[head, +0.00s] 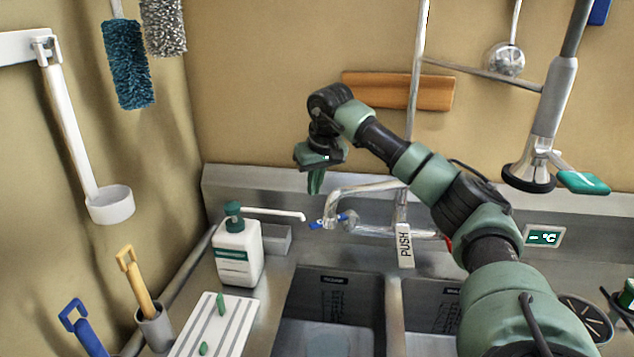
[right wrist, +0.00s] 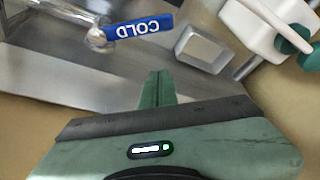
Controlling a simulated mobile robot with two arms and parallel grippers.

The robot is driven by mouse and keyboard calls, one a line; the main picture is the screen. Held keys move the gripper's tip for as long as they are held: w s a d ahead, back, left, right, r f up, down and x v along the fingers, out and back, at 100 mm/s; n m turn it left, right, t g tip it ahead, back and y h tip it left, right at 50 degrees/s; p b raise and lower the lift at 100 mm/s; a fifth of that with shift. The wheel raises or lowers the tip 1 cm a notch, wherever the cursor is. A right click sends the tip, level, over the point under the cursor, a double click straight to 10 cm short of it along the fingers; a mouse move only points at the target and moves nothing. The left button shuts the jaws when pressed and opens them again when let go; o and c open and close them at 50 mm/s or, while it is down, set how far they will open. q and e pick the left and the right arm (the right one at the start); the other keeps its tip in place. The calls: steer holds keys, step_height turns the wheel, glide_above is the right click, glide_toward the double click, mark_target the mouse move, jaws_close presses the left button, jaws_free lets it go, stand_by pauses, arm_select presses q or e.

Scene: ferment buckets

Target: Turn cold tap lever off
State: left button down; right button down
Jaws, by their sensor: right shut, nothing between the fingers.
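The cold tap lever (head: 322,223) is a small blue handle on the chrome tap (head: 350,220) at the back of the sink. In the right wrist view the blue lever (right wrist: 138,27) carries the word COLD and sticks out sideways from its chrome valve (right wrist: 97,38). My right gripper (head: 315,186) hangs above and slightly left of the lever, fingers pointing down. Its green fingers (right wrist: 157,88) are together and empty, apart from the lever. My left gripper is out of view.
A white soap bottle (head: 238,252) with a green pump stands left of the tap, its long spout reaching toward the lever. A spray head (head: 530,172) hangs at right. Sink basins (head: 330,310) lie in front.

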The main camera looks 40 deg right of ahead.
mark_target(319, 220)
step_height(319, 220, down, 6)
steer(key=s+p, duration=0.1)
steer(key=p, duration=0.1)
steer(key=shift+s+a+f, duration=0.15)
steer(key=shift+s+a, duration=0.05)
steer(key=shift+s, duration=0.2)
steer(key=shift+w, duration=0.1)
steer(key=shift+s+a, duration=0.25)
steer(key=shift+s, duration=0.3)
steer(key=shift+w, duration=0.1)
